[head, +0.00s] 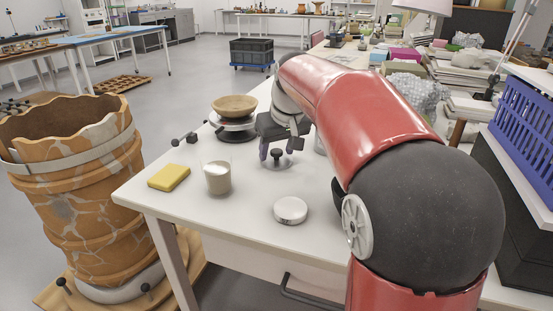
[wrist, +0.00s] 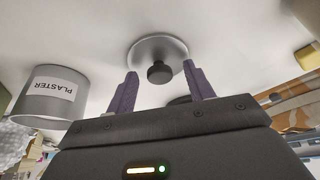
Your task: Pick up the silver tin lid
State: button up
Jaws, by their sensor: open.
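The silver tin lid (head: 283,164) lies flat on the white table below my gripper, with a dark knob (head: 277,153) upright at its middle. In the wrist view, the lid (wrist: 174,45) is a grey disc just beyond the fingertips, and its black knob shows between the two fingers' lines. My gripper (head: 277,149) is open and points down, with one purple finger on each side of the knob in the picture. In the wrist view, my gripper (wrist: 160,72) has nothing between its fingers. I cannot tell how high the fingertips are above the lid.
A grey tin labelled PLASTER (wrist: 40,105) stands near the lid. A beaker of pale powder (head: 217,178), a yellow sponge (head: 169,177) and a round white container (head: 290,210) stand on the table (head: 240,225). A brown bowl (head: 235,105) sits on a turntable behind.

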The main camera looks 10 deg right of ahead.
jog(key=c, duration=1)
jog(key=shift+c, duration=0.4)
jog(key=shift+r, duration=0.1)
